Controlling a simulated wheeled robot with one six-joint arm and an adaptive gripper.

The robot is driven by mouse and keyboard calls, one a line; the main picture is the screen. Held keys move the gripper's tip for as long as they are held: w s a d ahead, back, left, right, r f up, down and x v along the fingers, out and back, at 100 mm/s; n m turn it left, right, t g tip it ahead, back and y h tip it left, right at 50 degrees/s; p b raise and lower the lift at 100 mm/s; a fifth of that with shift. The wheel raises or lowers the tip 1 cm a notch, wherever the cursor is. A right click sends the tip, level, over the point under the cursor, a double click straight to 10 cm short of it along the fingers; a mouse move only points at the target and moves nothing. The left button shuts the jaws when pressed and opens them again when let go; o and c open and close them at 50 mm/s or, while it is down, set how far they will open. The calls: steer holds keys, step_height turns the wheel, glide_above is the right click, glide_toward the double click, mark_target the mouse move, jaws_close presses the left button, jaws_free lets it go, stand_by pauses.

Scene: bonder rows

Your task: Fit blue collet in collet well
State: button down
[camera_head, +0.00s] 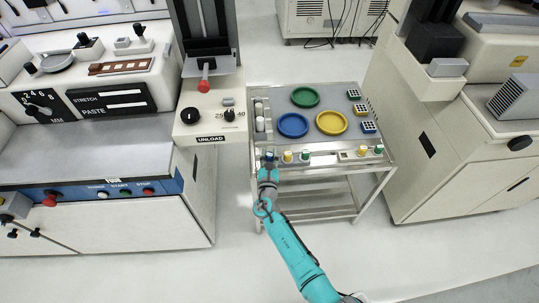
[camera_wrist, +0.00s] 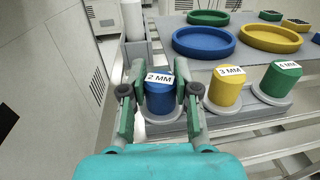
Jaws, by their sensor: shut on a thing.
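The blue collet (camera_wrist: 160,98), labelled 2 MM on its white top, stands upright at the left end of a row of collets. It seems to rest in its round grey seat. My gripper (camera_wrist: 160,92) is shut on it, one finger on each side. In the head view my gripper (camera_head: 268,170) is at the front left corner of the cart, with the blue collet (camera_head: 269,156) just beyond it. A yellow collet (camera_wrist: 225,88) labelled 3 MM and a green one (camera_wrist: 279,79) stand to its right. I cannot make out which part is the collet well.
The metal cart (camera_head: 340,97) carries a green dish (camera_head: 305,97), a blue dish (camera_head: 293,125) and a yellow dish (camera_head: 332,123). White cylinders (camera_head: 260,124) stand at its left edge. A machine labelled UNLOAD (camera_head: 208,120) stands close on the left, another machine (camera_head: 445,150) on the right.

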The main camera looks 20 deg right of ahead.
steer(key=shift+f, duration=0.15)
steer(key=c, duration=0.9)
jaws_free()
steer(key=shift+o, duration=0.6)
steer(key=v, duration=1.2)
